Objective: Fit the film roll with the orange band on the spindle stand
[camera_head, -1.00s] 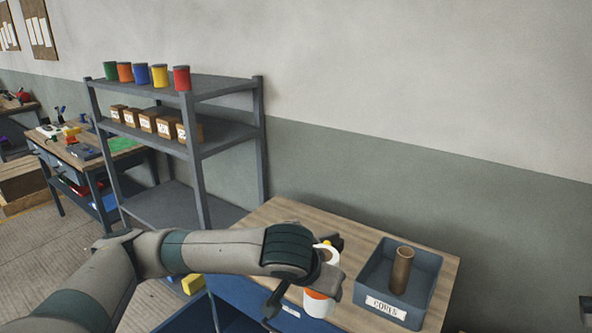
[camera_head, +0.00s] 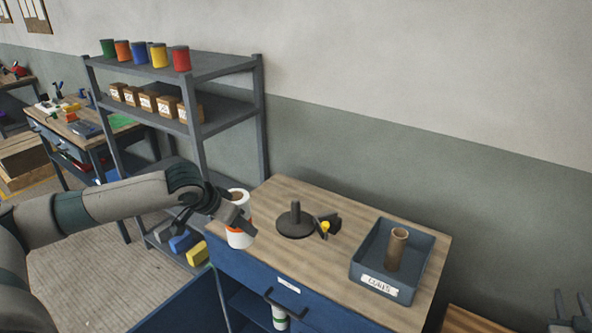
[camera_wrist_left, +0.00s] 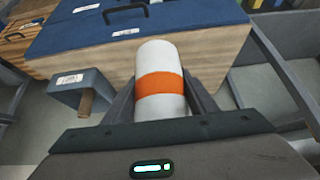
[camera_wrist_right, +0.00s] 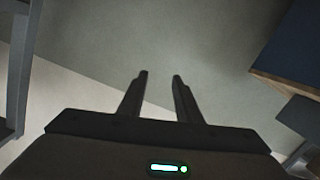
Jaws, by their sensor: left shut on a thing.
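The white film roll with the orange band (camera_head: 239,238) is held in my left gripper (camera_head: 232,216), near the left edge of the wooden bench top. The roll looks roughly upright in the head view. In the left wrist view the roll (camera_wrist_left: 160,82) lies between the two fingers (camera_wrist_left: 160,100), its orange band in full view. The spindle stand (camera_head: 295,222), a dark round base with a short upright post, stands bare on the bench to the right of the roll, apart from it. My right gripper (camera_head: 571,300) is open and empty at the lower right; its spread fingers show in the right wrist view (camera_wrist_right: 161,76).
A dark bracket with a yellow knob (camera_head: 327,226) is beside the stand. A grey-blue bin labelled CORES (camera_head: 420,262) holds a brown tube (camera_head: 397,250). A roll with a green band (camera_head: 280,318) sits inside the bench below. A grey shelf (camera_head: 218,65) stands behind left.

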